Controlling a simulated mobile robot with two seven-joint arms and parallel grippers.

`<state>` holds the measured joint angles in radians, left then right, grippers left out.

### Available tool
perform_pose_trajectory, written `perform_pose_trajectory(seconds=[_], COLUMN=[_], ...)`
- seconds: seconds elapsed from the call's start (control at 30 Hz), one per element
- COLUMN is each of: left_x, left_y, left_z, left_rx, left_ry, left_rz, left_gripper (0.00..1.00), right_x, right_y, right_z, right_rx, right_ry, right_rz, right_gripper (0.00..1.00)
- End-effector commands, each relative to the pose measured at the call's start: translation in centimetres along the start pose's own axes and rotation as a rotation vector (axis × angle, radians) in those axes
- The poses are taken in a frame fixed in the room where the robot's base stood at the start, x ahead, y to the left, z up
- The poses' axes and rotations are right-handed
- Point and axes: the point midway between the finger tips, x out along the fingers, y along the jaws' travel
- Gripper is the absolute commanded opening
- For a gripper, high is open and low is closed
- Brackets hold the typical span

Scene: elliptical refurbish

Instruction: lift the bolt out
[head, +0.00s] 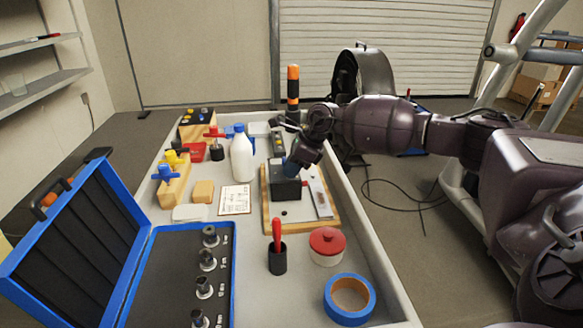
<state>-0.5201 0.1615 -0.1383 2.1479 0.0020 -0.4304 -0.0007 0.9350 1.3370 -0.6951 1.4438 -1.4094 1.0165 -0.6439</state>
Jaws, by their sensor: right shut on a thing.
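My right gripper (293,163) reaches in from the right and points down at the black block (286,189). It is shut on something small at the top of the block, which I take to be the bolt. The fingers hide it, so I cannot tell whether it is still seated. The block sits on a wooden board (267,222), with a light metal strip (319,197) to its right. My left gripper is not in view.
An orange-and-black striped upright (293,85) stands close behind my right gripper. A white bottle (242,157) is to the left. A red-lidded pot (326,246), black cup (277,259) and blue tape roll (350,299) are in front. An open blue case (142,252) lies front left.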

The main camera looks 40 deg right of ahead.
Motion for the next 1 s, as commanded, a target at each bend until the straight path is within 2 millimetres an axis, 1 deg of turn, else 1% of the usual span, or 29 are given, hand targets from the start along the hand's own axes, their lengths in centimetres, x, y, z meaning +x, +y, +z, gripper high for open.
perform_pose_trajectory(seconds=[1.0], left_x=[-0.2], left_y=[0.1], left_z=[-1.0], left_rx=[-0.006], left_ry=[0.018], left_rz=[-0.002], left_gripper=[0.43], right_x=[-2.0], right_y=[0.0], right_z=[1.1], right_rx=[0.0], right_ry=[-0.001], right_rz=[-0.001], right_gripper=[0.0])
